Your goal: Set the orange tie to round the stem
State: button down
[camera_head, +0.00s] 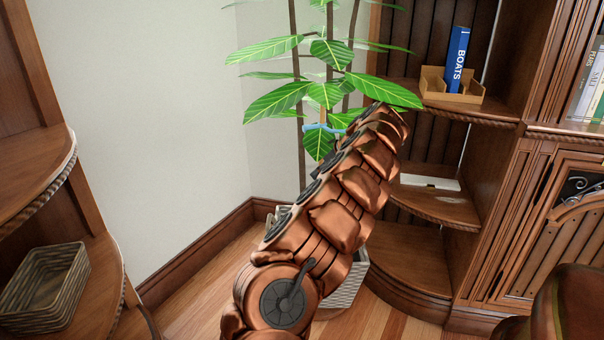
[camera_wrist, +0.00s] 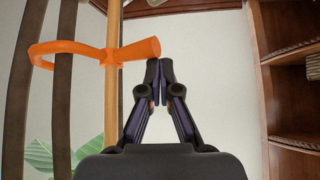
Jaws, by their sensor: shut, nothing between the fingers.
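In the wrist view, the orange tie (camera_wrist: 83,47) is a bent band at upper left, with a thick end (camera_wrist: 142,49) pointing right. It crosses an upright tan pole (camera_wrist: 112,100) and reaches left past a dark brown stem (camera_wrist: 64,100). I cannot tell whether it fully closes round that stem. My gripper (camera_wrist: 159,70) is shut and empty, its tips just below and right of the thick end; contact is unclear. In the head view my arm hides the gripper and the orange tie. A light blue tie (camera_head: 318,127) shows among the plant's stems there.
A leafy plant (camera_head: 330,85) stands in a woven pot (camera_head: 348,285), partly behind my arm. Curved shelves (camera_head: 420,260) stand close on the right, with a blue book (camera_head: 457,60) in a wooden holder. A basket (camera_head: 45,290) sits on the left shelf. Bare wall (camera_head: 150,110) lies between.

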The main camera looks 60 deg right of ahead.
jog(key=shift+s, duration=0.1)
jog(key=shift+s+a+b, duration=0.5)
jog(key=shift+b, duration=0.3)
jog(key=shift+r, duration=0.15)
jog(key=s+a+r, duration=0.2)
jog(key=s, duration=1.1)
jog(key=shift+s+a, duration=0.3)
jog(key=shift+s, duration=0.05)
